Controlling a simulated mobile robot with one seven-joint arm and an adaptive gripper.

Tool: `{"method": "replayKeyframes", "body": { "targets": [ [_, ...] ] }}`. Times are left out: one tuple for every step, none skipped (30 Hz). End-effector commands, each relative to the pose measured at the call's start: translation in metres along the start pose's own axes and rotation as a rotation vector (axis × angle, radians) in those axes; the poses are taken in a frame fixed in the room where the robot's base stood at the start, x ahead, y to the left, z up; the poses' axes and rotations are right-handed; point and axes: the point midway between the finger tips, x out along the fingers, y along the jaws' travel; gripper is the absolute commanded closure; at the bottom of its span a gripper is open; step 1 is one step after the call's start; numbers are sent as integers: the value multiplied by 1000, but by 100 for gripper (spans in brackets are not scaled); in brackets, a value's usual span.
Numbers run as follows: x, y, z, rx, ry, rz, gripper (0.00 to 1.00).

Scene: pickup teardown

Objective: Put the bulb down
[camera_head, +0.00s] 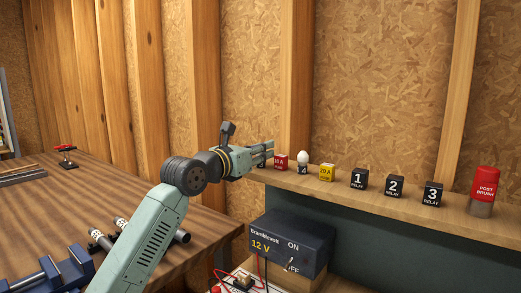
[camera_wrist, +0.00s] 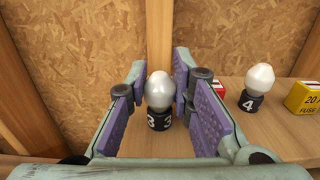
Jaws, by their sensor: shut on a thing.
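A white bulb (camera_wrist: 160,92) with a black base marked 3 is upright between the purple pads of my gripper (camera_wrist: 165,98) in the wrist view. My gripper is shut on it. The base is close to the wooden shelf (camera_wrist: 185,148); I cannot tell whether it touches. In the head view my gripper (camera_head: 270,149) is over the left end of the shelf (camera_head: 410,211). It hides most of the held bulb there, and only a dark bit shows under the fingers. A second white bulb (camera_head: 302,160), marked 4 in the wrist view (camera_wrist: 259,82), stands to the right.
A red fuse box (camera_head: 281,161) stands just right of my gripper. Further right are a yellow fuse box (camera_head: 326,173), relay boxes (camera_head: 394,186) and a red post brush (camera_head: 485,188). A 12 V power unit (camera_head: 290,243) sits below. A workbench (camera_head: 45,205) is at left.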

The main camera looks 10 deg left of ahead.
Motion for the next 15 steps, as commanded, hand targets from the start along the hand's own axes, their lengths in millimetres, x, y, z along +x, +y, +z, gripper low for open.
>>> {"method": "replayKeyframes", "body": {
  "targets": [
    [0, 0, -3, 0, 0, 0, 96],
    [0, 0, -2, 0, 0, 0, 78],
    [0, 0, -1, 0, 0, 0, 75],
    [0, 0, -1, 0, 0, 0, 73],
    [0, 0, -1, 0, 0, 0, 71],
    [0, 0, -1, 0, 0, 0, 70],
    [0, 0, -1, 0, 0, 0, 70],
    [0, 0, -1, 0, 0, 0, 70],
    [0, 0, -1, 0, 0, 0, 70],
    [0, 0, -1, 0, 0, 0, 70],
    [0, 0, -1, 0, 0, 0, 70],
    [0, 0, -1, 0, 0, 0, 70],
    [0, 0, -1, 0, 0, 0, 70],
    [0, 0, 0, 0, 0, 0, 70],
    [0, 0, 1, 0, 0, 0, 70]
  ]
}}
